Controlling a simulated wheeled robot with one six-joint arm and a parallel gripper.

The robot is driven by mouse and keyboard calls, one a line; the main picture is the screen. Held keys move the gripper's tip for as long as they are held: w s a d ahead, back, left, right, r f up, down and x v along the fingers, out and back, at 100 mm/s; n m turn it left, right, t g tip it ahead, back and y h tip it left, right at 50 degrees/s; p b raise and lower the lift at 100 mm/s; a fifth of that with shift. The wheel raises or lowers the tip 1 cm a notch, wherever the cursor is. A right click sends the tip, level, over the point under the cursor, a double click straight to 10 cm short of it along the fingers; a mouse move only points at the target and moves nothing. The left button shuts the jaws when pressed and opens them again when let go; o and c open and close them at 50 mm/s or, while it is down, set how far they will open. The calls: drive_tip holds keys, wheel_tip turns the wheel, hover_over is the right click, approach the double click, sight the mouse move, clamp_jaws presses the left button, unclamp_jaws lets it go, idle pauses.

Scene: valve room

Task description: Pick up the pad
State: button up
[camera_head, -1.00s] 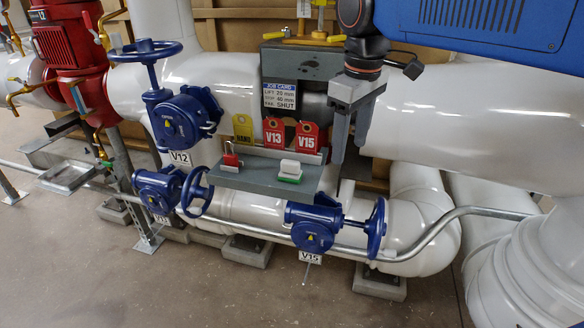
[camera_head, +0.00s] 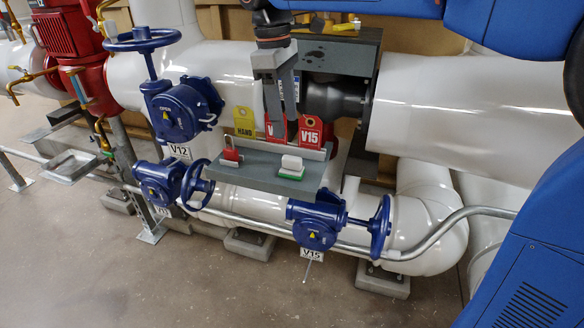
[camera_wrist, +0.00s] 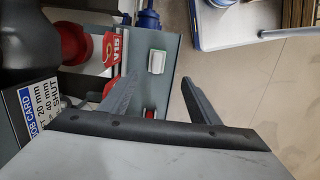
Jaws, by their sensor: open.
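The pad (camera_head: 291,166), a small white block with a green base, lies on the grey shelf (camera_head: 255,176), towards its right end. In the wrist view the pad (camera_wrist: 156,62) shows just beyond the gap between my fingertips, apart from both. My gripper (camera_head: 281,128) is open and empty, pointing down above the back of the shelf. It hides part of the job card and the V13 tag. In the wrist view its two fingers (camera_wrist: 157,80) stand wide apart.
A red padlock (camera_head: 231,156) stands on the shelf left of the pad. A yellow tag (camera_head: 244,122) and a red V15 tag (camera_head: 311,132) stand along the back. The V15 valve (camera_head: 318,220) is below the shelf. A large white pipe (camera_head: 455,105) runs behind at right.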

sight(291, 157)
drive_tip(key=f, duration=0.5)
drive_tip(key=d+f, duration=0.1)
drive_tip(key=f, duration=0.1)
drive_tip(key=shift+s+f, duration=0.15)
drive_tip(key=shift+f, duration=0.05)
drive_tip(key=shift+w+d+f, duration=0.15)
drive_tip(key=shift+f, duration=1.2)
drive_tip(key=shift+w+d+f, duration=0.1)
drive_tip(key=shift+d+f, duration=0.05)
drive_tip(key=shift+f, duration=1.2)
drive_tip(key=c, duration=1.1)
drive_tip(key=shift+r, duration=0.1)
drive_tip(key=shift+c, duration=0.2)
wheel_tip(291, 157, up, 10)
drive_tip(key=shift+f, duration=0.1)
